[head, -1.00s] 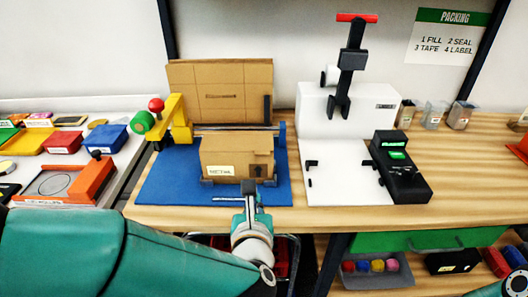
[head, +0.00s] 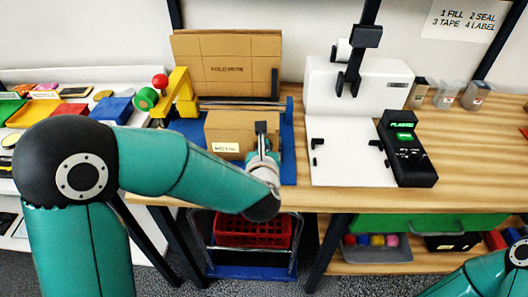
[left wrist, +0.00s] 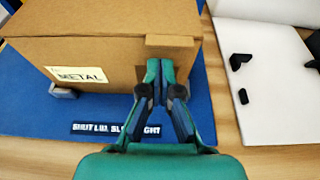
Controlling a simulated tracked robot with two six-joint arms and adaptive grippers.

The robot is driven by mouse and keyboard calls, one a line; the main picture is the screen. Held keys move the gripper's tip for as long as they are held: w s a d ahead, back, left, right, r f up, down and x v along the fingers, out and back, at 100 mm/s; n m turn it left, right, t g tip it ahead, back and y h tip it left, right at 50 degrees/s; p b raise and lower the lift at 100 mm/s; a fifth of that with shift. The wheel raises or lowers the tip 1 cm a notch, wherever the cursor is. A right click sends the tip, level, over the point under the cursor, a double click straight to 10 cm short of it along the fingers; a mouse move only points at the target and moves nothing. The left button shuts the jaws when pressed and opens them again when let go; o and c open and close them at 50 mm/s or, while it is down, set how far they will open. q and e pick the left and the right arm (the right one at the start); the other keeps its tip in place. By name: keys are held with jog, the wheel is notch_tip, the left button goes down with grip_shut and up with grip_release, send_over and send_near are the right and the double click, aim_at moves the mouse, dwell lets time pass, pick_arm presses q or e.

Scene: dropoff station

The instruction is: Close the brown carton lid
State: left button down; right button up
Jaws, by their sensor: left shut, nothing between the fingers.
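The brown carton (head: 230,125) sits on a blue mat (head: 190,128), with a METAL label on its front. A brown lid panel (head: 225,85) stands upright behind it, beyond a dark bar. In the left wrist view the carton (left wrist: 115,60) fills the upper left, with a small tab on its front right edge. My left gripper (left wrist: 160,68) is shut and empty, its tips at the carton's front right corner; I cannot tell whether they touch. It also shows in the head view (head: 261,130), covering part of the carton's right side. My right gripper is out of view.
A yellow bracket (head: 180,95) with red and green knobs stands left of the carton. A white station (head: 345,160) and a black label device (head: 405,150) stand right. Bins and trays lie far left. Bare wood is free at the right.

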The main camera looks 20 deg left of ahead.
pick_arm(q)
jog(key=shift+r, duration=0.9)
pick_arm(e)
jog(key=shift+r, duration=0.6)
pick_arm(q)
jog(key=shift+s+r+p, duration=0.1)
jog(key=shift+p, duration=0.25)
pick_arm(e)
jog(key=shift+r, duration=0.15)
